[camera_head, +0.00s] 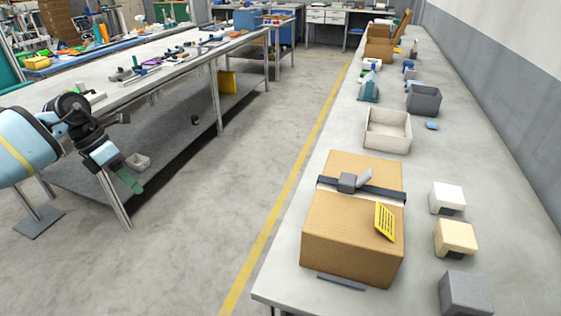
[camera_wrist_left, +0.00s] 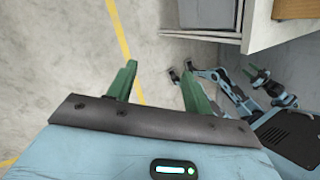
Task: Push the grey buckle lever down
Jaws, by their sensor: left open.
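The grey buckle lever (camera_head: 364,177) sticks up at a tilt from a grey buckle (camera_head: 346,183). The buckle sits on a dark strap (camera_head: 385,191) across the top of a cardboard box (camera_head: 335,225). My left gripper (camera_head: 128,181) is at the left of the head view, over the floor and far from the box. Its two green fingers are apart and empty in the left wrist view (camera_wrist_left: 159,82). Small blue and dark arm parts, seemingly mine, show at the right of that view; a small green tip there may be my right gripper (camera_wrist_left: 257,76).
The box stands on a long grey bench (camera_head: 480,165) along the wall. A yellow label (camera_head: 385,221) is on the box. A white bin (camera_head: 387,130) stands behind it, and several small blocks, including a cream one (camera_head: 455,237), stand to its right. Open floor lies between benches.

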